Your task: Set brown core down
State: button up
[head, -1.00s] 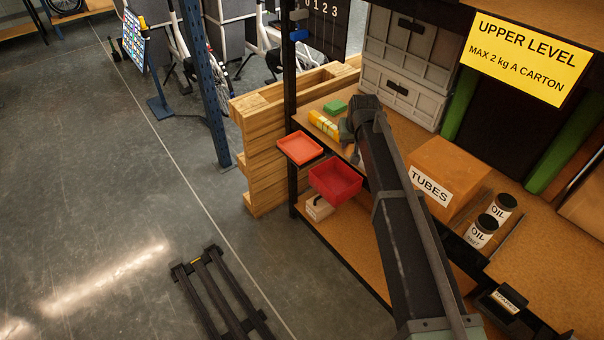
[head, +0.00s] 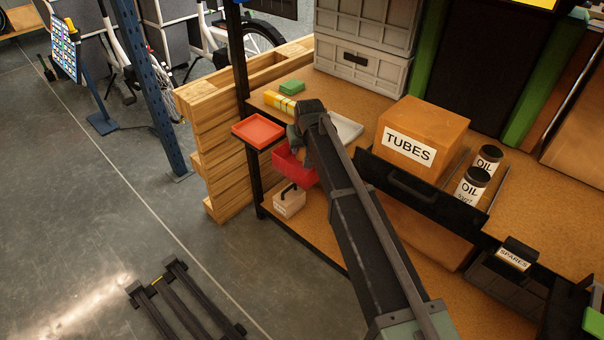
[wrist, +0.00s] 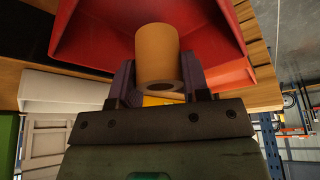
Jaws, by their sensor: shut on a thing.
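The brown core (wrist: 158,52), a short hollow cylinder, is held between the two fingers of my gripper (wrist: 156,82) in the wrist view. Its open end faces the camera. The red bin (wrist: 95,40) fills the background behind the core in that view; I cannot tell whether they touch. In the head view the red bin (head: 287,163) is partly covered by the end of my arm, and the gripper and core are hidden there.
An orange-red tray (head: 258,131) sits left of the bin, a pale grey tray (head: 346,128) right of the arm. A yellow box (head: 280,102) and green block (head: 291,87) lie behind. The TUBES carton (head: 424,127) and oil cans (head: 470,188) stand to the right.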

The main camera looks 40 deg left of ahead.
aim_at(302, 157)
notch_tip(302, 157, down, 5)
jog(key=b, duration=0.4)
jog(key=shift+r, duration=0.45)
jog(key=shift+f, duration=0.15)
jog(key=o, duration=0.4)
jog(key=shift+f, duration=0.1)
jog(key=o, duration=0.5)
